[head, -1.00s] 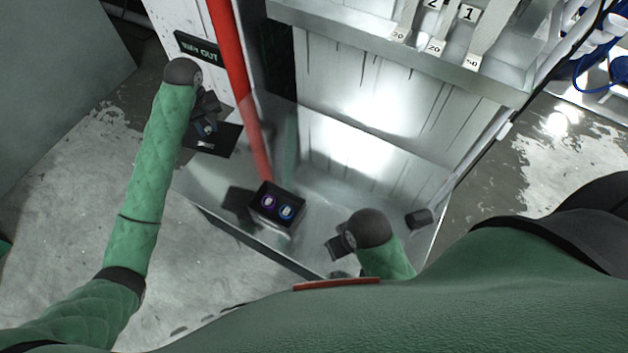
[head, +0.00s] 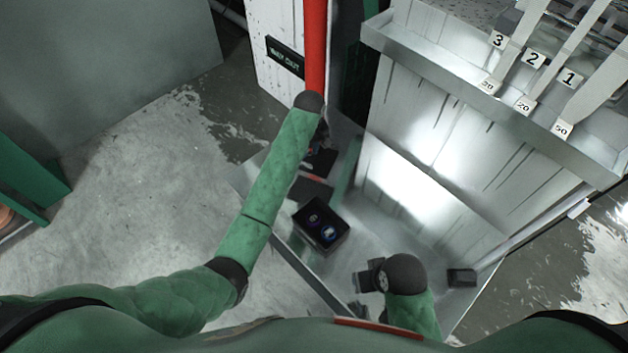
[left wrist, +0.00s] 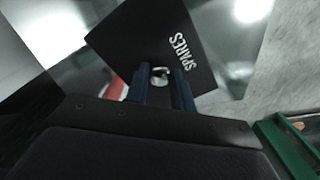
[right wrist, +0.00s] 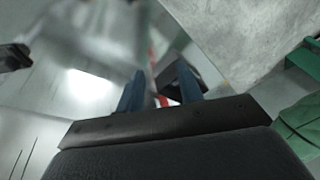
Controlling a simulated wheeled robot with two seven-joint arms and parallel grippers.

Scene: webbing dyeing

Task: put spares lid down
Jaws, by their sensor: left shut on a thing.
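The spares lid is a flat black plate lettered SPARES (left wrist: 150,35) in the left wrist view. My left gripper (left wrist: 160,78) is shut on its small metallic knob. In the head view the lid (head: 320,163) is partly hidden by my left arm, above the open black box in the picture. The open black box (head: 340,238) holds a purple and a blue round piece and sits on the metal surface. My left gripper also shows in the head view (head: 318,137). My right gripper (head: 366,282) is open and empty, right of and nearer than the box; its fingers show in the right wrist view (right wrist: 157,85).
A red post (head: 315,50) stands behind the lid, beside a WAY OUT sign (head: 285,57). A white panelled cabinet (head: 430,120) with numbered strips above rises on the right. A small dark block (head: 461,278) sits right of my right gripper. Bare metal surface (head: 345,270) lies around the box.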

